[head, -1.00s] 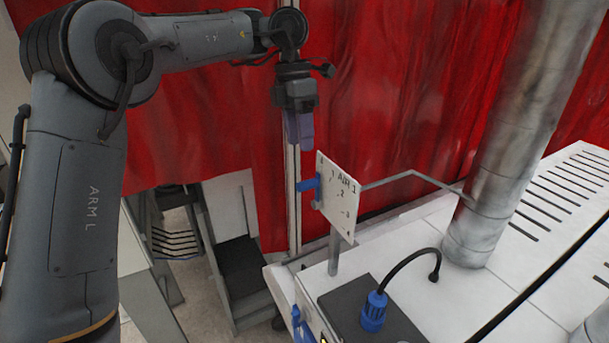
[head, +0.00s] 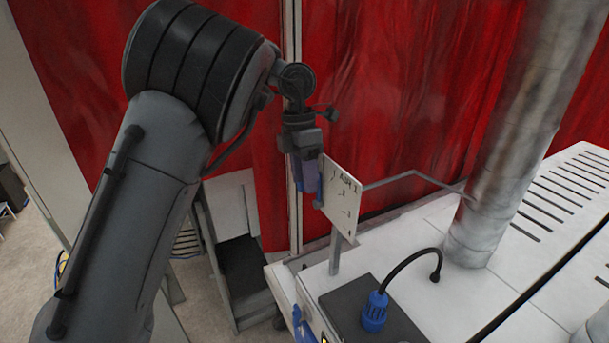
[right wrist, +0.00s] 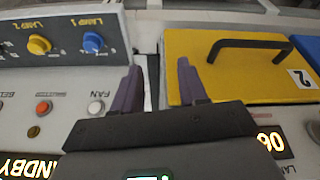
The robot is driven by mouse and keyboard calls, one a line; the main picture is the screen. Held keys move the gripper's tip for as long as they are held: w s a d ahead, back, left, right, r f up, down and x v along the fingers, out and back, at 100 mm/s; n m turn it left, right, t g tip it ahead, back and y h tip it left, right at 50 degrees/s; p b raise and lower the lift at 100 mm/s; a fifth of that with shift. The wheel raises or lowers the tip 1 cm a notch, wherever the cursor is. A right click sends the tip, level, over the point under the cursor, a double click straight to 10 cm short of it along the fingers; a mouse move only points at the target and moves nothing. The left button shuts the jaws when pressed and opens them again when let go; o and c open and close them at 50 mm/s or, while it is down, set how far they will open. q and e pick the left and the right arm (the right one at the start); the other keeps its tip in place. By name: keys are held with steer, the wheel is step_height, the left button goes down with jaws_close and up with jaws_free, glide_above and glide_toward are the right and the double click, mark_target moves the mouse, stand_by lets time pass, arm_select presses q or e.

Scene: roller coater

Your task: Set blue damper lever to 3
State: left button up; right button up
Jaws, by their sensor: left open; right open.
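The blue damper lever (head: 319,188) is at the left edge of a white plate (head: 341,197) in the head view. The plate bears the numbers 1, 2 and 3 from top to bottom. My left gripper (head: 311,184) points down, right at the lever, and its purple fingers hide much of it. It is open; I cannot tell whether the fingers touch the lever or which number it points at. My right gripper (right wrist: 160,82) is open and empty in the right wrist view, over a control panel. The lever is not in that view.
The plate stands on a post on the white machine top, joined by a rod to a metal duct (head: 509,140). A blue connector (head: 374,312) with a black cable is in front. A red curtain (head: 400,90) hangs behind. Below my right gripper are knobs and a yellow lid (right wrist: 240,75).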

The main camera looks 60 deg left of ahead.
arm_select(q)
steer(key=shift+c, duration=0.2)
jaws_close()
stand_by(0.3)
